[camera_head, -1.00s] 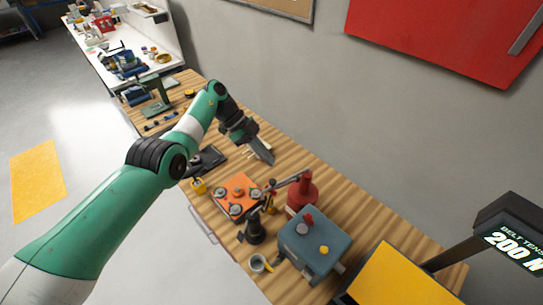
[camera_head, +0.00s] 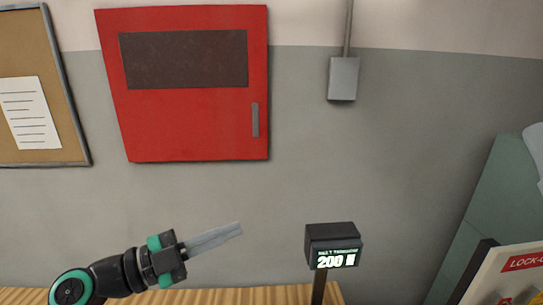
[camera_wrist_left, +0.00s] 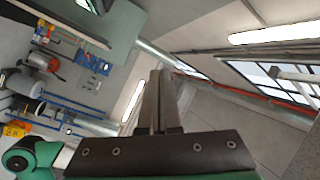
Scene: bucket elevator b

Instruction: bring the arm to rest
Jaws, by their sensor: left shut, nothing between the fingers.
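My left gripper (camera_head: 213,238) shows at the lower left of the head view, on its black and green wrist. Its grey fingers are together and point right and slightly up, with nothing between them. In the left wrist view the shut fingers (camera_wrist_left: 157,100) stand up from the dark palm plate, with walls and windows of the room behind them. The left gripper is above the wooden bench (camera_head: 235,296), in front of the grey wall. My right gripper is in neither view.
A belt-tension display (camera_head: 333,246) on a post stands to the right of the left gripper. A red wall cabinet (camera_head: 190,120), a cork board (camera_head: 22,60) and a grey box (camera_head: 343,78) are on the wall. A lock-out board (camera_head: 505,280) stands at the lower right.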

